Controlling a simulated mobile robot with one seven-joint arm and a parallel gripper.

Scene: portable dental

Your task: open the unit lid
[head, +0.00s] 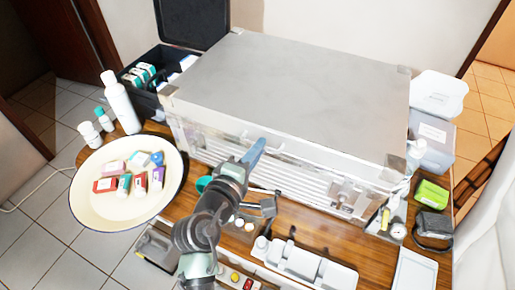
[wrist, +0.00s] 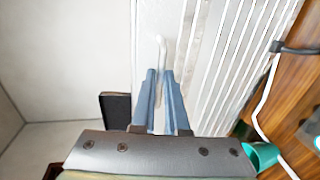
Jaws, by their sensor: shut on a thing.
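The unit is a large silver case on the wooden table, and its flat grey lid (head: 300,90) is closed. A thin pale lid handle (wrist: 162,45) stands out from the front face in the wrist view. My gripper (head: 258,148) is at the upper front of the case, left of the middle. In the wrist view my gripper's blue fingers (wrist: 159,75) are closed around the handle, with part of it showing between them. In the head view the fingers largely hide the held part.
A white basin (head: 85,205) with small boxes stands at the left, beside a white bottle (head: 121,108). An open black case (head: 190,20) is behind it. A white instrument holder (head: 305,265) lies in front of the unit. Plastic boxes (head: 438,90) and a green packet (head: 431,194) are at the right.

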